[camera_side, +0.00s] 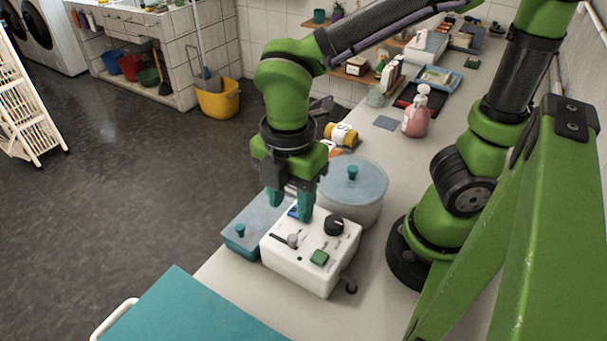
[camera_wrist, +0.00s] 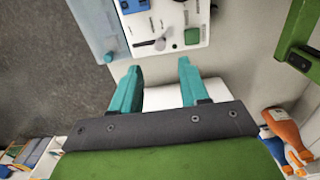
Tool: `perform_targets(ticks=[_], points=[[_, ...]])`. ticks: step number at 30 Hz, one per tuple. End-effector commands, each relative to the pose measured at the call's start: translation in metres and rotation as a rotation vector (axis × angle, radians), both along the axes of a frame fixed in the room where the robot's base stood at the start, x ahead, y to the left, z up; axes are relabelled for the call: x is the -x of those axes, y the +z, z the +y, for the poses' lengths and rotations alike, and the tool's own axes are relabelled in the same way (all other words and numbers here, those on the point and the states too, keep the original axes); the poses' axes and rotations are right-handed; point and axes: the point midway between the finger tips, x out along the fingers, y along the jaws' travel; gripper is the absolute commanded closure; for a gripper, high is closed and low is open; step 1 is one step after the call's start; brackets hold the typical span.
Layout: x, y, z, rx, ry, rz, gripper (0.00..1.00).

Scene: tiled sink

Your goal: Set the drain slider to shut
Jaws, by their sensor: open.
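A white control box (camera_side: 305,262) stands on the counter. Its top has a dark slot with a pale grey slider knob (camera_side: 292,240), probably the drain slider; its markings are too small to read. In the wrist view the slider knob (camera_wrist: 160,43) sits at the right end of its slot. My gripper (camera_side: 290,207) points down with its teal fingers apart and empty, over the far edge of the box in the side view. In the wrist view my gripper (camera_wrist: 159,68) shows a clear gap between the fingers, with the slider ahead of it.
The box also carries a black dial (camera_side: 334,225), a green button (camera_side: 319,257) and a blue part (camera_side: 294,212). A lidded blue container (camera_side: 258,222) stands close on the left, and a round lidded pot (camera_side: 354,190) stands behind. A pink soap bottle (camera_side: 416,120) stands farther back.

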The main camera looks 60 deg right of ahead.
Motion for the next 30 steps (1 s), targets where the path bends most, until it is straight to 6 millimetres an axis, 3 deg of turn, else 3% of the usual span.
perform_targets(ticks=[6, 12, 25, 30], points=[[0.001, -0.048, 0.000, 0.003, 0.000, 0.005, 0.55], [0.001, -0.075, 0.000, 0.002, 0.000, 0.004, 0.55], [0.000, -0.085, 0.000, -0.001, -0.002, 0.000, 0.55], [0.000, -0.085, 0.000, -0.001, -0.002, 0.000, 0.80]])
